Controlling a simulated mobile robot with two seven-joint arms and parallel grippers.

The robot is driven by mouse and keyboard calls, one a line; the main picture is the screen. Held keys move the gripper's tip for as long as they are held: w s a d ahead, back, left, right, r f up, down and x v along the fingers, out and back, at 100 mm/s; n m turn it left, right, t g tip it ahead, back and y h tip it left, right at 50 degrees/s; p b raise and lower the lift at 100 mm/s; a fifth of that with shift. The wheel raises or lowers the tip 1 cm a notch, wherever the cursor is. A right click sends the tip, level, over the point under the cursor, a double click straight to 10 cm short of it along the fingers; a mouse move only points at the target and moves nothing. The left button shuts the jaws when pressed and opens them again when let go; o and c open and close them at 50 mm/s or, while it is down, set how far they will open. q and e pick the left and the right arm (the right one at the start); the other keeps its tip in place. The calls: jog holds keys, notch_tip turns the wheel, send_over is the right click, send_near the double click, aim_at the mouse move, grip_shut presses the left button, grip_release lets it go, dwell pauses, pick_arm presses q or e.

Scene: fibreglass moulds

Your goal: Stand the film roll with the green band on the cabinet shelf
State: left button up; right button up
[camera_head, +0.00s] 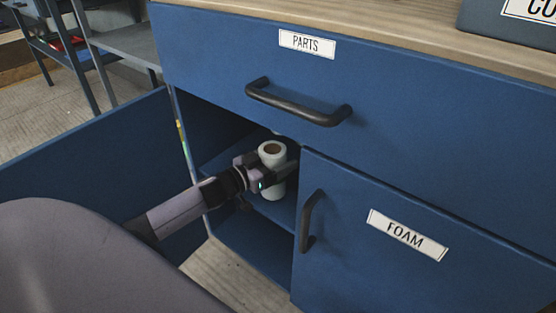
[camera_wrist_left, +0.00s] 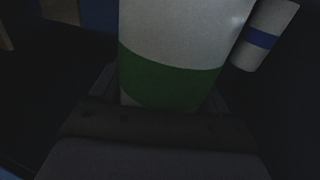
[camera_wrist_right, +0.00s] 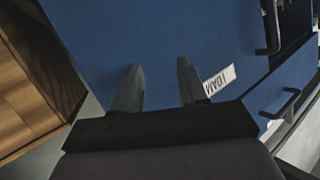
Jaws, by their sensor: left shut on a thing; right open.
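The film roll with the green band (camera_wrist_left: 168,80) is white with a brown core and is upright inside the open cabinet. In the head view the roll (camera_head: 272,188) is over the cabinet shelf (camera_head: 284,209); its lower end appears at the shelf surface, but I cannot tell if it bears on it. My left gripper (camera_head: 279,168) reaches in through the open doorway and is shut around the roll. The green band shows just beyond the gripper in the left wrist view. My right gripper (camera_wrist_right: 156,68) is open and empty, outside the cabinet.
A roll with a blue band (camera_wrist_left: 262,38) stands close to the right in the left wrist view. The open door (camera_head: 85,165) is at left, the shut FOAM door (camera_head: 370,270) at right with its handle (camera_head: 308,222). The PARTS drawer (camera_head: 400,95) is above.

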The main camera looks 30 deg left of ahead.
pick_arm(q)
jog(key=shift+f, duration=0.1)
jog(key=o, duration=1.4)
jog(key=shift+s, duration=0.15)
jog(key=shift+s+a, duration=0.15)
jog(key=shift+s, duration=0.2)
jog(key=p+v, duration=0.3)
jog(key=v, duration=0.8)
jog(key=shift+p, duration=0.4)
pick_arm(e)
jog(key=shift+a+m+g, duration=0.2)
jog(key=shift+m+g, duration=0.1)
jog(key=shift+g, duration=0.2)
